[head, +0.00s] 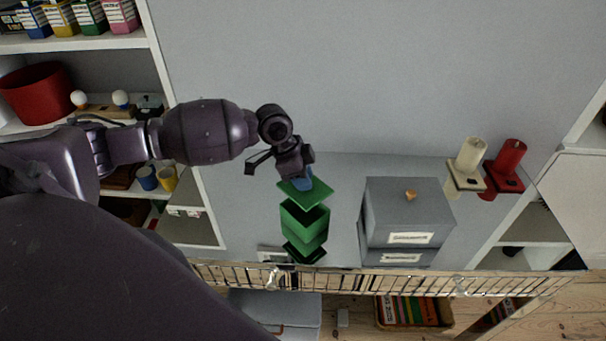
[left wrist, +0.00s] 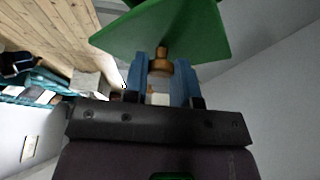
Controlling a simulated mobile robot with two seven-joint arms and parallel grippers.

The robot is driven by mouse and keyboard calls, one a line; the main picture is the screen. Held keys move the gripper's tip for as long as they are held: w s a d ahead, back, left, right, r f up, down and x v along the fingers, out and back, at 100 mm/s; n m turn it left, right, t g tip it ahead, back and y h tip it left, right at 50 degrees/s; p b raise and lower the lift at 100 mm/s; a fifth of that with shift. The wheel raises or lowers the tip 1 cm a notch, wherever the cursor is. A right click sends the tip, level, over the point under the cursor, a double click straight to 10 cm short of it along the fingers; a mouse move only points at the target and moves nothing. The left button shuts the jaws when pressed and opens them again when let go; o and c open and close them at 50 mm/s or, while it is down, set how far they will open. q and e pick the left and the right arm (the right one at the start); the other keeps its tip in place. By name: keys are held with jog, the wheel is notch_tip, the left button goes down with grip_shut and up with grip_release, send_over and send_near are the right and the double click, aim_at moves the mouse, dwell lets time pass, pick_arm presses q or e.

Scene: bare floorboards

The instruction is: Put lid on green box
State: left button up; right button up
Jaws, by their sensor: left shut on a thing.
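The green lid (head: 306,192) is a flat green square with a brown knob (left wrist: 160,66), seen in the left wrist view. My left gripper (head: 303,180) is shut on the lid's knob, its blue fingers on either side; the lid also fills the top of the left wrist view (left wrist: 185,30). In the head view the lid appears just above the open green box (head: 303,224), slightly tilted and apart from it. The box's inside shows dark green. The gap in height between lid and box is hard to judge. My right gripper is not in view.
A grey box with a knobbed lid (head: 403,205) stands to the right of the green box. Beyond it are a cream candle (head: 471,154) and a red candle (head: 509,158) on holders. A slatted rail (head: 380,284) runs along the front. Shelves stand at left.

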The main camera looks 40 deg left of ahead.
aim_at(304, 193)
pick_arm(q)
jog(key=shift+r+p, duration=0.15)
jog(key=shift+p, duration=0.4)
notch_tip(304, 193, down, 2)
jog(key=shift+f+b, duration=0.1)
jog(key=shift+b, duration=0.25)
jog(key=shift+f+b, duration=0.45)
jog(key=shift+f, duration=1.45)
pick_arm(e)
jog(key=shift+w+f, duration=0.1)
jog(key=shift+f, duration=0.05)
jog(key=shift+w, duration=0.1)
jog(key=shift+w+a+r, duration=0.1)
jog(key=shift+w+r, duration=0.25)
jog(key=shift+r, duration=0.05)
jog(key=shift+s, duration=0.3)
